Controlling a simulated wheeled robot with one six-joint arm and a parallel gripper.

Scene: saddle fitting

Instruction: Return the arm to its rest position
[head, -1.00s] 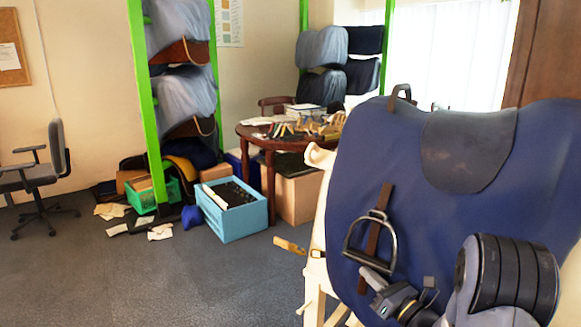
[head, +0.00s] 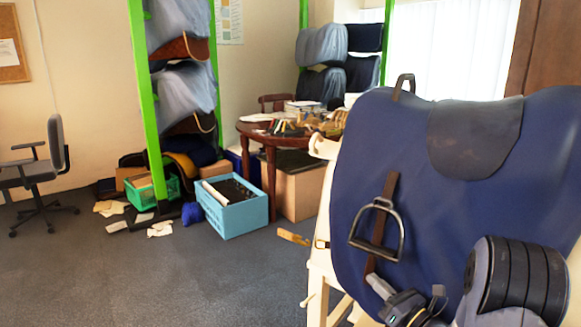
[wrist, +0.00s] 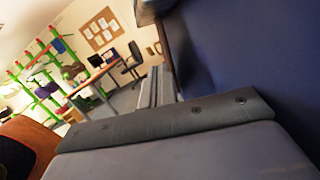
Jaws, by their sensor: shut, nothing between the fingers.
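My gripper (head: 380,286) is at the lower right of the head view, its slim grey fingers pointing up and left. It is shut and empty. It is just below a metal stirrup (head: 351,234) that hangs on a brown strap (head: 390,187) against the blue saddle cloth (head: 460,215). A gap shows between the fingertips and the stirrup's tread. My arm's grey and black links rise at the lower right, in front of the cloth. In the wrist view a grey bolted slab (wrist: 165,125) fills the foreground and hides the fingertips.
The blue cloth hangs on a cream wooden stand (head: 322,265) close beside my arm; it also fills the right of the wrist view (wrist: 245,50). A blue crate (head: 245,217), a round table (head: 270,135) and an office chair (head: 45,175) stand farther back.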

